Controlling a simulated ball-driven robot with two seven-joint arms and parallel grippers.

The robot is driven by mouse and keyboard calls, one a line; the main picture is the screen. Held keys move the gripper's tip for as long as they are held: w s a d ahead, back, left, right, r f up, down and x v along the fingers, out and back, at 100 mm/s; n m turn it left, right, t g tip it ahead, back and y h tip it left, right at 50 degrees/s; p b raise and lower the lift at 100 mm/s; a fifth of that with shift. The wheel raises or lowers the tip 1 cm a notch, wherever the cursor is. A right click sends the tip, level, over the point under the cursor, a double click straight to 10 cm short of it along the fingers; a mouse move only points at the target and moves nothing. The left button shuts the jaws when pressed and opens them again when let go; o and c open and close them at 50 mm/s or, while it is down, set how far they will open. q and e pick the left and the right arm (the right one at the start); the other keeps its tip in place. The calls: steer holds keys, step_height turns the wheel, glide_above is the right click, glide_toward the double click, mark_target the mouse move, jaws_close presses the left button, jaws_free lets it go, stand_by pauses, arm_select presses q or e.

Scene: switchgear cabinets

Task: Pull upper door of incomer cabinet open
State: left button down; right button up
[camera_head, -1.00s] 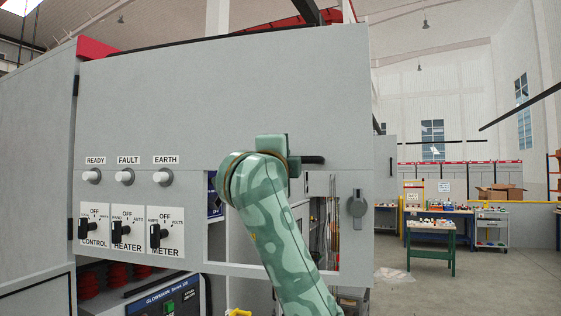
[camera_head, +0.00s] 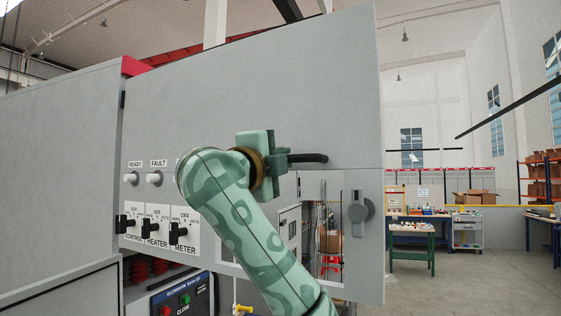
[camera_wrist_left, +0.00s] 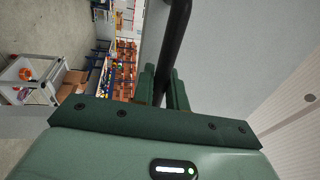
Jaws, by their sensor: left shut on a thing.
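The grey upper door (camera_head: 270,110) of the incomer cabinet stands swung outward from its left edge, its right edge nearest me. It carries a black bar handle (camera_head: 312,158), indicator lamps, knobs and a see-through window. My left gripper (camera_head: 285,158) is shut on the handle, its arm covering part of the door front. In the left wrist view the black handle (camera_wrist_left: 177,35) runs between the two green fingers (camera_wrist_left: 164,90), beside the grey door face (camera_wrist_left: 235,60). My right gripper is not in view.
A grey latch (camera_head: 358,206) sits on the door's right side. A breaker (camera_head: 180,298) shows below the door. A grey cabinet (camera_head: 60,170) stands at left. At right are a green-legged table (camera_head: 412,228), a trolley (camera_head: 467,232) and shelves (camera_head: 540,180), with open floor before them.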

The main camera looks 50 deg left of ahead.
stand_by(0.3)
arm_select(q)
steer(key=c, duration=1.6)
jaws_free()
steer(key=shift+o, duration=0.5)
steer(key=shift+a, duration=0.1)
steer(key=b+v, duration=0.7)
steer(key=v, duration=0.9)
steer(key=shift+s+f, duration=0.15)
steer(key=shift+f, duration=0.05)
